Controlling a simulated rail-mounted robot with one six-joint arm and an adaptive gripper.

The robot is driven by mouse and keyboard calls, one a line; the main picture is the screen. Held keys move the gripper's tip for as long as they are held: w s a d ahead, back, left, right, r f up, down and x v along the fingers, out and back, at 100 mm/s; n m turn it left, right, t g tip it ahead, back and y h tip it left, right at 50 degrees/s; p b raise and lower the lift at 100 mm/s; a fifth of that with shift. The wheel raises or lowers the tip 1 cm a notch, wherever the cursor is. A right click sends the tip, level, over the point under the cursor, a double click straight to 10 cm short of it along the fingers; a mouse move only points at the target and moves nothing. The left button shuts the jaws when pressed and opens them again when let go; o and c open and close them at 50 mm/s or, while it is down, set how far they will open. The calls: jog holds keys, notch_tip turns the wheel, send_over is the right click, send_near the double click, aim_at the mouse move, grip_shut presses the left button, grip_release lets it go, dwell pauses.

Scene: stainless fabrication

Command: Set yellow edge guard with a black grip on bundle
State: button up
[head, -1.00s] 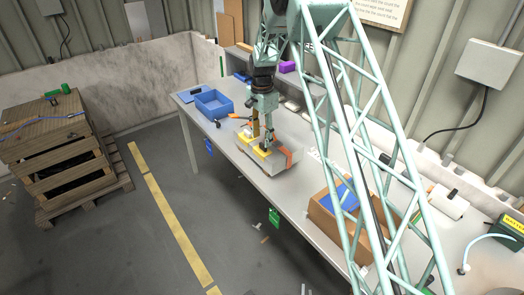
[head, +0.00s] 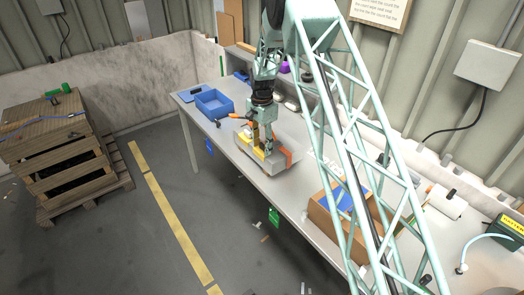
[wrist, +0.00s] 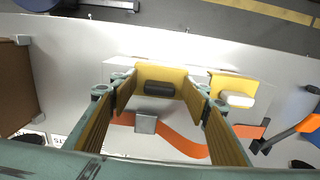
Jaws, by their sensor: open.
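The yellow edge guard with a black grip (wrist: 147,73) sits at the far edge of the bundle in the wrist view; its black grip (wrist: 159,89) faces me. My gripper (wrist: 160,100) is open, one finger on either side of this guard, with a gap to the grip. The pale bundle (wrist: 180,128) carries an orange strap and a grey buckle (wrist: 146,124). In the head view, the bundle (head: 286,167) lies on the bench below my gripper (head: 263,150), which partly hides the guards. A second yellow guard with a white grip (wrist: 236,98) sits on the same edge.
A blue tray (head: 213,102) stands behind the bundle on the bench (head: 300,197). An orange-and-black tool (wrist: 285,136) lies beside the bundle. A cardboard box (head: 322,217) stands to the right. A wooden crate (head: 50,150) on a pallet stands left, across the floor.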

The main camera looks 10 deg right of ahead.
aim_at(262, 145)
jog(key=c, duration=0.9)
jog(key=shift+r, duration=0.15)
jog(key=shift+r+b, duration=0.45)
jog(key=shift+r, duration=1.2)
jog(key=s+d+b, duration=0.1)
jog(key=s, duration=0.4)
jog(key=s+d+r, duration=0.1)
jog(key=s, duration=0.4)
jog(key=s+d+b, duration=0.1)
jog(key=s, duration=0.4)
jog(key=shift+s+r+b, duration=0.2)
jog(key=shift+s+b, duration=0.1)
jog(key=shift+s, duration=0.05)
jog(key=shift+d, duration=0.1)
